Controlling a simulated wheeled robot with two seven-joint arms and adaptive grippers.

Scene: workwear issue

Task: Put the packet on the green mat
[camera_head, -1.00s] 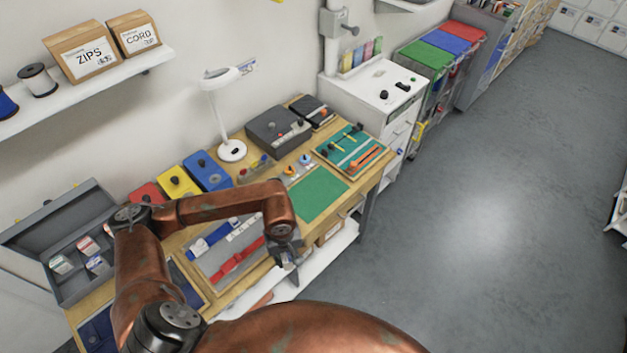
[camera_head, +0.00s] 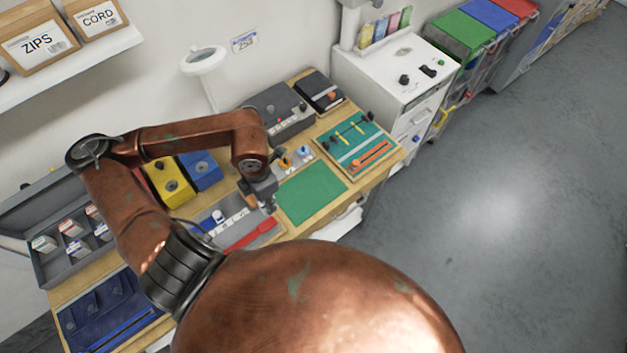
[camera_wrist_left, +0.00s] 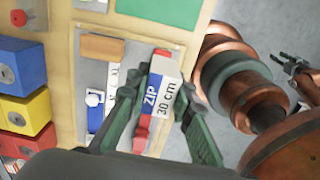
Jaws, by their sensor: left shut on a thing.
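My left gripper (camera_wrist_left: 162,125) is shut on a small white packet (camera_wrist_left: 165,95) with a blue band, printed "ZIP 30 cm". In the head view the left gripper (camera_head: 266,203) is over the bench beside the left edge of the green mat (camera_head: 312,194); the packet is not clear there. In the left wrist view the mat (camera_wrist_left: 165,6) shows at the top edge, beyond the packet. The packet is over a grey tray with a red strip. What looks like my right gripper (camera_wrist_left: 297,76) is at the right of the wrist view, with its jaws unclear.
The green mat is bare. A teal tool board (camera_head: 356,146) adjoins it at right. An open grey case (camera_head: 51,267) holds several packets. A lamp (camera_head: 203,60) rises behind.

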